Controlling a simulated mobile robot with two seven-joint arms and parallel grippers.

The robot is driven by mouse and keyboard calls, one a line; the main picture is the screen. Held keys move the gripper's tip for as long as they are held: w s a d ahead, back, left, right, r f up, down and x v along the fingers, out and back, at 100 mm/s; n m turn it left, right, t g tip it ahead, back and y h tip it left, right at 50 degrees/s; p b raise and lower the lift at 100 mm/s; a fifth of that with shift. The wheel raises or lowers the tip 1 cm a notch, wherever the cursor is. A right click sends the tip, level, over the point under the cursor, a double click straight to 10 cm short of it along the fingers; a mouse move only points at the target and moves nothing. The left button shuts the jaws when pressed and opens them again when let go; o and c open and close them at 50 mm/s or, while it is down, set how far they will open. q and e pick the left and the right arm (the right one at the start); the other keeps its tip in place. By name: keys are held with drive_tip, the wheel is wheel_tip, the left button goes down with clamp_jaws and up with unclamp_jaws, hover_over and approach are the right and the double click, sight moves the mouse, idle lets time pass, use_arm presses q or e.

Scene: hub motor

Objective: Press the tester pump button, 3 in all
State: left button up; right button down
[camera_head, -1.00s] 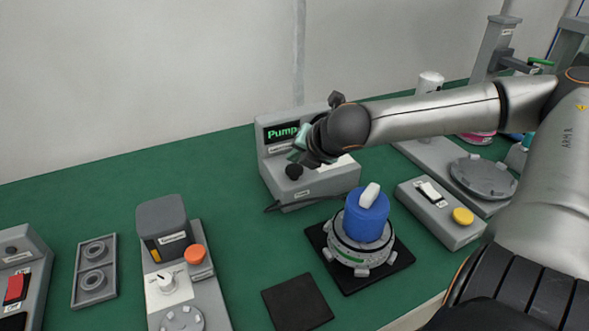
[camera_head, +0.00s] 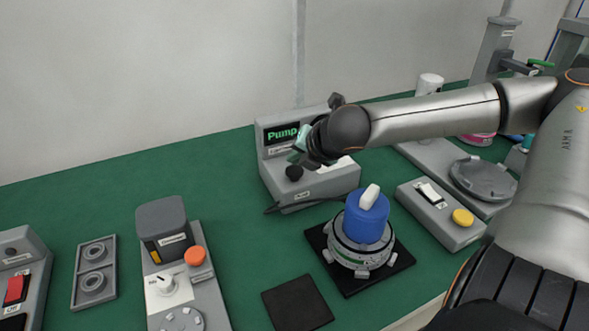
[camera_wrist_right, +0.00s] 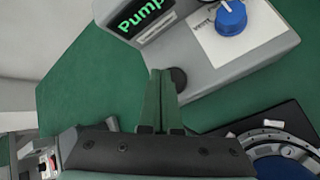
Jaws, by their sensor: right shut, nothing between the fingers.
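The tester (camera_head: 325,182) is a grey box at the back middle of the green bench, with a display reading "Pump" in green. Its round black button (camera_head: 294,172) is on the near left of its lower ledge. The button also shows in the wrist view (camera_wrist_right: 179,78), partly behind a fingertip. My wrist hides part of the tester. My left gripper is not in view.
A blue-topped hub motor (camera_head: 366,218) sits on a black mat in front of the tester. A switch box with a yellow button (camera_head: 463,217) is at right. A grey station with an orange button (camera_head: 195,255) is at left. The bench left of the tester is clear.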

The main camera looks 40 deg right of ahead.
idle(0.5)
drive_tip(key=shift+f, duration=0.45)
drive_tip(key=shift+f+b, duration=0.1)
drive_tip(key=shift+b, duration=0.25)
